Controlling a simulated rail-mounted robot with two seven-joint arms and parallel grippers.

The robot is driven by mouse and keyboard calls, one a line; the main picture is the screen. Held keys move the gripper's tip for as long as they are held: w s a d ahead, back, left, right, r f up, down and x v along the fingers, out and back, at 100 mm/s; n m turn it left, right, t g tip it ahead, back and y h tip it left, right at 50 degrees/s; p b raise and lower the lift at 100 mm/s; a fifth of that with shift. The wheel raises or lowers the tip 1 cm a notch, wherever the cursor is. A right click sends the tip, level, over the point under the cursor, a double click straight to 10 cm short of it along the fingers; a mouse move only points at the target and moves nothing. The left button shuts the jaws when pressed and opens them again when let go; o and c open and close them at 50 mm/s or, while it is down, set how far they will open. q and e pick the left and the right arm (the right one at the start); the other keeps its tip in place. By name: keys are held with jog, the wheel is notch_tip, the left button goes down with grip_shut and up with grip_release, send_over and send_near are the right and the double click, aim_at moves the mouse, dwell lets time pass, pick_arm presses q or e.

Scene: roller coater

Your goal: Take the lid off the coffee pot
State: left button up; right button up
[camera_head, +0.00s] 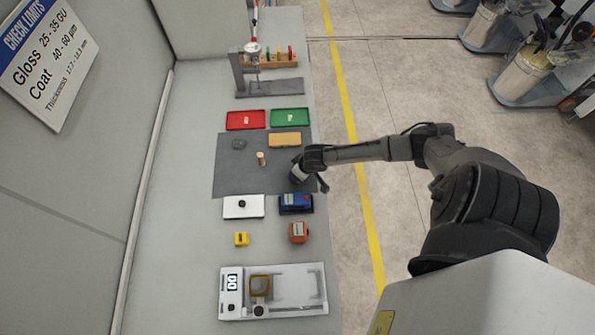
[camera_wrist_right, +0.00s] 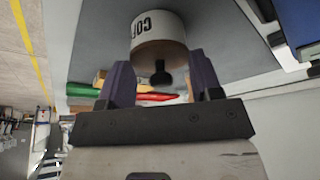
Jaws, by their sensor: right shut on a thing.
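The coffee pot (camera_wrist_right: 158,38) is a white cylinder with partly visible black lettering. A black knob (camera_wrist_right: 160,76) stands out from its end, between my fingers. I cannot tell where the lid and the pot's body part. In the head view my right gripper (camera_head: 302,168) comes in from the right to the mat's right edge, and the white pot (camera_head: 298,174) shows beside it, partly hidden. My left gripper is not in view.
Red (camera_head: 246,120) and green (camera_head: 290,117) trays lie behind.

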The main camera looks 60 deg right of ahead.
jog(key=shift+c, duration=1.3)
